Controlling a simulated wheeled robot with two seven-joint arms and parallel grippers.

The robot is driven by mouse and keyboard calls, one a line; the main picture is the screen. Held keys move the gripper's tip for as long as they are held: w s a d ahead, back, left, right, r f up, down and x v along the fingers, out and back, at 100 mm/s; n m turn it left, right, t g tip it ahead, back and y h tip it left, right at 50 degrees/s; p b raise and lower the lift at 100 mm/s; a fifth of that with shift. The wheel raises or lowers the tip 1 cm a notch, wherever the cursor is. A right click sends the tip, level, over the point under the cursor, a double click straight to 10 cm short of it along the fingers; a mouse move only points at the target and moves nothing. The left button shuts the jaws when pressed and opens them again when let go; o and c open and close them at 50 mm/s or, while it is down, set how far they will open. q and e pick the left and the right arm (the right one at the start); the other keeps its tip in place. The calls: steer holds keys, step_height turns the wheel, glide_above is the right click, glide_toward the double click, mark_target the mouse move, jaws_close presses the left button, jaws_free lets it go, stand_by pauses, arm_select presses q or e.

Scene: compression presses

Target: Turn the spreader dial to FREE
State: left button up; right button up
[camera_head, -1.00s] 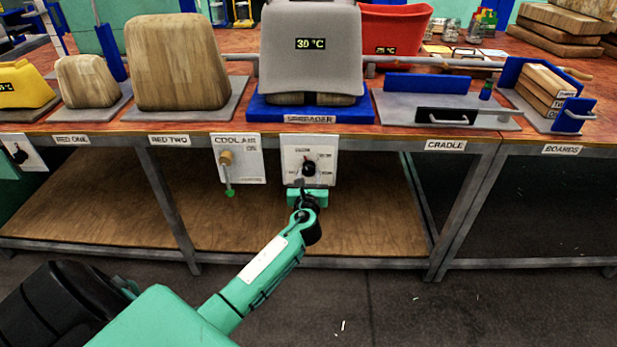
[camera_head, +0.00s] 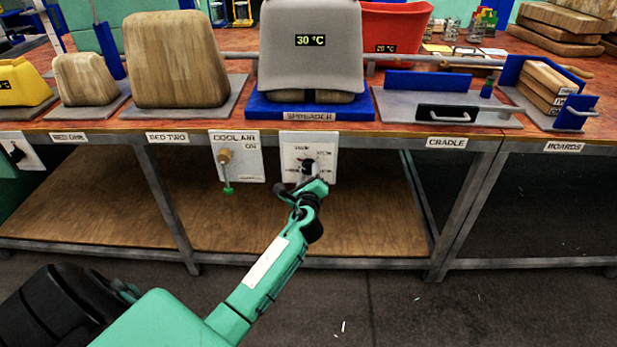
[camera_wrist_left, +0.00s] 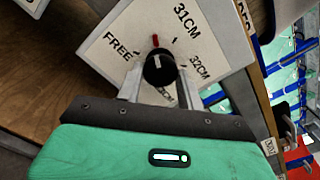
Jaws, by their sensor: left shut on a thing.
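The spreader dial is a black round knob (camera_wrist_left: 159,68) on a white panel (camera_wrist_left: 108,22) fixed to the bench front. In the left wrist view, FREE (camera_wrist_left: 122,48), 31CM (camera_wrist_left: 187,22) and 32CM (camera_wrist_left: 199,67) are printed around it; a further label below is partly hidden by the fingers. A red mark (camera_wrist_left: 155,41) at the knob's edge lies between FREE and 31CM. My left gripper (camera_head: 307,177) is shut on the knob, with one finger on each side, and its hand is tilted. My right gripper is not in view.
Above the dial stands the grey spreader (camera_head: 310,65) on a blue base (camera_head: 262,108), its display reading 30 °C. A COOL AIR panel (camera_head: 250,167) with a green-tipped lever is just left of the dial panel. The wooden lower shelf (camera_head: 370,215) lies behind my arm.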

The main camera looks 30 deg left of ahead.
arm_select(q)
steer(key=n+b, duration=0.1)
steer(key=n, duration=0.3)
steer(key=shift+f+n+b, duration=0.15)
steer(key=shift+n+b, duration=0.15)
steer(key=n+b, duration=0.1)
steer(key=n, duration=0.4)
steer(key=shift+n+b, duration=0.5)
steer(key=shift+n, duration=0.6)
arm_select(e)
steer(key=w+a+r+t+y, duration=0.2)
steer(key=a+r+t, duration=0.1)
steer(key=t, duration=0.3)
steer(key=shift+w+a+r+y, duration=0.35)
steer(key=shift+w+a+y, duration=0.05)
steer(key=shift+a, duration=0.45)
arm_select(q)
steer(key=o, duration=1)
steer(key=shift+r, duration=0.2)
